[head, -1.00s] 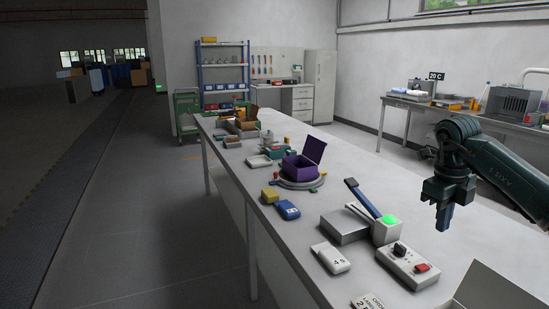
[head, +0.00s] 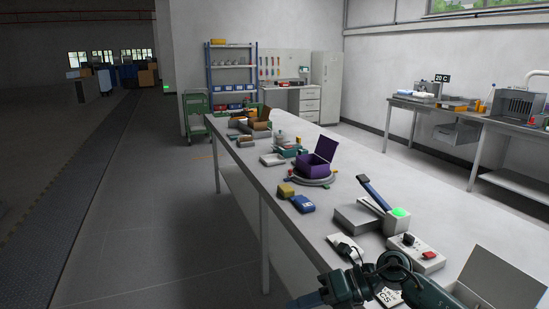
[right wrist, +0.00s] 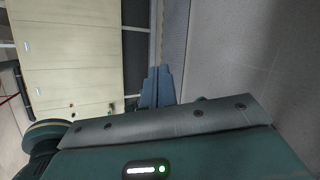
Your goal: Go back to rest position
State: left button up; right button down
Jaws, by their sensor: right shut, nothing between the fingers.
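My right arm comes in at the bottom right of the head view and reaches left across the near edge of the long table. My right gripper (head: 306,300) is at the bottom edge of that view, its blue fingers pointing left past the table's near side. In the right wrist view the gripper's blue fingers (right wrist: 157,88) are together with nothing between them. My left gripper is in neither view.
The long grey table (head: 300,232) carries a lever box with a green light (head: 399,212), a switch box with a red button (head: 429,255), a purple open box (head: 313,172) and a blue device (head: 302,204). An open pale box (head: 497,277) stands near right. Floor left of the table is clear.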

jog(key=s+a+r+m+t+y, duration=0.2)
jog(key=s+a+m+t+y, duration=0.15)
jog(key=a+m+y, duration=0.2)
jog(key=s+d+f+m+t+h, duration=0.2)
jog(key=s+d+f+m+h, duration=0.3)
jog(key=m, duration=0.6)
jog(key=s+d+f+m+t+h+p, duration=0.1)
jog(key=s+d+f+m+h, duration=0.3)
jog(key=m, duration=0.6)
jog(key=s+d+f+m+t+h+p, duration=0.1)
jog(key=s+d+f+m+t+h, duration=0.3)
jog(key=f+m, duration=0.5)
jog(key=s+d+m+h, duration=0.1)
jog(key=s+m+h, duration=0.1)
jog(key=s, duration=0.1)
jog(key=shift+s+d+m, duration=0.15)
jog(key=shift+d+m, duration=0.15)
jog(key=shift+m, duration=0.05)
